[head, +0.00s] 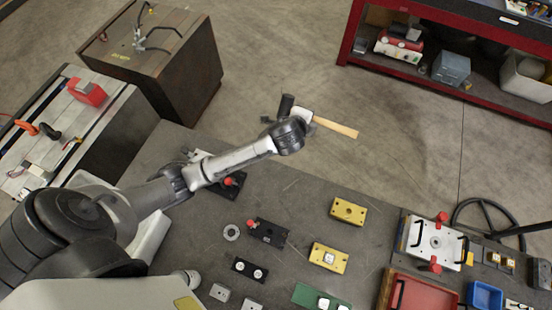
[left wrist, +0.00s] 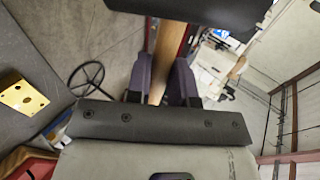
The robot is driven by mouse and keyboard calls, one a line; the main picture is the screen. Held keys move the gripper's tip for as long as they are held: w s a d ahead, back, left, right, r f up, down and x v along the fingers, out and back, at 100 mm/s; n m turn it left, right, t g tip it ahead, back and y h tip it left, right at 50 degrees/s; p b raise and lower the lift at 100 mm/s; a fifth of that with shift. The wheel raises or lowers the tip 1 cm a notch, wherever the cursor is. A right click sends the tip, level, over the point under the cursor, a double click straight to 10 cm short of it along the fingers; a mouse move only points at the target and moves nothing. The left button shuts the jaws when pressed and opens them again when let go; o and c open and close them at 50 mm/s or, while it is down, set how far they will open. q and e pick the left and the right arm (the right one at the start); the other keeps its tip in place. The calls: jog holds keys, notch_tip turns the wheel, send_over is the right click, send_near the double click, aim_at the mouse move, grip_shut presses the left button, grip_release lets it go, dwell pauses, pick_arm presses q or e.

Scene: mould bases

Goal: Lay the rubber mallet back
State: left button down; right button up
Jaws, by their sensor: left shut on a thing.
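The rubber mallet has a pale wooden handle (head: 338,128) and a black head (head: 286,105). My left gripper (head: 311,118) is shut on the handle near the head and holds the mallet up. In the head view the mallet shows against the floor past the far edge of the workbench (head: 300,195). In the left wrist view the handle (left wrist: 165,55) runs between the two fingers of my left gripper (left wrist: 161,78), with the dark mallet head (left wrist: 185,14) across the top. My right gripper is in neither view.
The bench bears yellow blocks (head: 348,211), dark blocks (head: 267,232), a ring (head: 231,232), a mould with red knobs (head: 436,243), a red tray (head: 420,294) and a blue bin (head: 485,296). A brown cabinet (head: 185,85) and a red shelf unit (head: 440,75) stand beyond. The bench's middle has bare patches.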

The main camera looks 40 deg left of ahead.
pick_arm(q)
jog(key=s+a+f+n+g+h+b, duration=0.1)
jog(key=s+f+g, duration=0.1)
jog(key=f, duration=0.7)
jog(key=s+f+n+g+h+b, duration=0.1)
jog(key=s+f+n+g, duration=0.1)
jog(key=f, duration=0.7)
jog(key=s+a+f+n+g+h+b, duration=0.1)
jog(key=s+f+g, duration=0.3)
jog(key=f, duration=0.6)
jog(key=shift+a+f+n+g, duration=0.1)
jog(key=shift+a+n+g, duration=0.25)
jog(key=shift+n+g, duration=0.55)
notch_tip(320, 180, down, 3)
jog(key=b, duration=0.3)
jog(key=shift+f+b, duration=0.15)
jog(key=shift+b, duration=0.2)
jog(key=c, duration=0.9)
grip_release()
